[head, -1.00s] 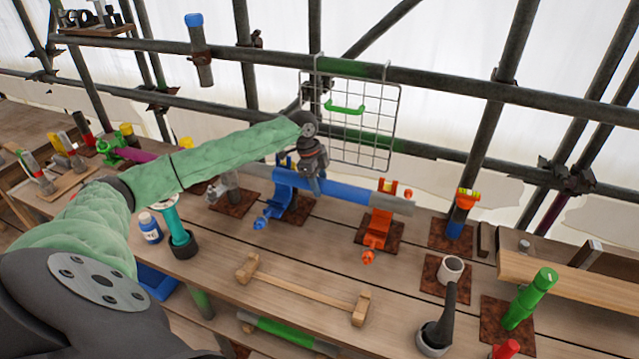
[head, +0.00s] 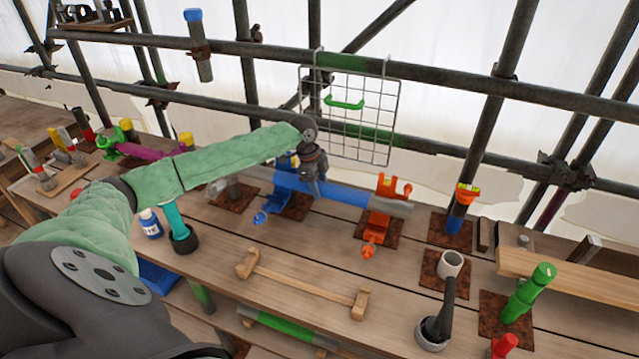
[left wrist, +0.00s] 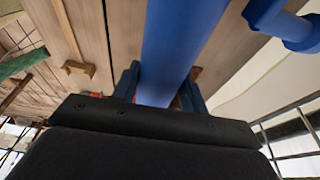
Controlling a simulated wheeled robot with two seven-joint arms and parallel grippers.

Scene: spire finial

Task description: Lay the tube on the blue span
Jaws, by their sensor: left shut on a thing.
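A long tube with a blue middle (head: 345,192) and grey ends spans a blue cradle (head: 273,203) and an orange cradle (head: 376,222) on the bench. My left gripper (head: 316,190) is shut on the tube's blue part, left of its middle. In the left wrist view the blue tube (left wrist: 180,45) runs between the fingers. No separate blue span is clear. My right gripper is not in view.
A wooden bar with end blocks (head: 300,284) lies on the bench in front. A wire grid (head: 372,130) hangs behind from the scaffold.

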